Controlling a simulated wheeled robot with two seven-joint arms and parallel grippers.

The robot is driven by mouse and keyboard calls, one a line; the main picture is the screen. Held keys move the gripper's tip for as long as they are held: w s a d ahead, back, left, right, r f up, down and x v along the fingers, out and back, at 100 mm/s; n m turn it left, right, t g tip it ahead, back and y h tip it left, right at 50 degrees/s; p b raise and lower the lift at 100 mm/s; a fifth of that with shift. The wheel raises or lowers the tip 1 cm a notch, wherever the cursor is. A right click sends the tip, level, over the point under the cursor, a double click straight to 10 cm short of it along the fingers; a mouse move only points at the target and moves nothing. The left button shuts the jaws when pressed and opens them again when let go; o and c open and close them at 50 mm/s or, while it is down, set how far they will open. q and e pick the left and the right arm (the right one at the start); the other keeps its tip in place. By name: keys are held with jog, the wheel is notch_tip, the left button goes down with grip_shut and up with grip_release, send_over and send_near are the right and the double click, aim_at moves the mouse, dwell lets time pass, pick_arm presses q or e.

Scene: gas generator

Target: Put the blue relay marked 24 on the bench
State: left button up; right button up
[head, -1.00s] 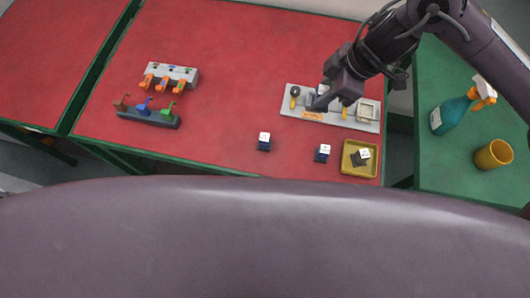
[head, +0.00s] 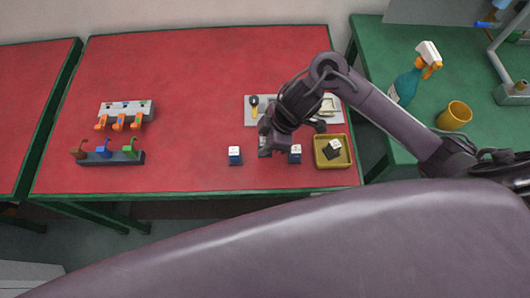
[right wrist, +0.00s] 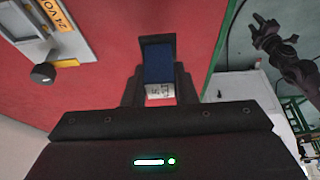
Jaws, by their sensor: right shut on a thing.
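My right gripper (head: 265,152) is over the front of the red bench, between two blue relays with white tops. One relay (head: 235,156) stands to its left, the other (head: 295,155) just to its right. In the right wrist view the gripper (right wrist: 160,95) is shut on a blue relay (right wrist: 159,68) with a white label. The label's marking is too small to read. In the head view the held relay is mostly hidden by the gripper. A dark gripper-like arm end (right wrist: 275,38), probably my left one, shows in the right wrist view; its jaws are unclear.
A grey panel (head: 250,118) lies behind my right arm, partly hidden. A yellow tray (head: 320,163) holds a dark relay (head: 332,150). Hook racks (head: 128,108) stand at left. A spray bottle (head: 408,84) and yellow cup (head: 454,116) stand on the green table. The red bench's middle is clear.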

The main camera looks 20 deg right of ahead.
jog(key=shift+f, duration=0.8)
notch_tip(320, 180, down, 2)
jog(key=shift+f+b, duration=0.2)
jog(key=shift+b, duration=0.3)
jog(key=shift+f, duration=0.5)
jog(key=shift+f, duration=0.2)
jog(key=o, duration=1)
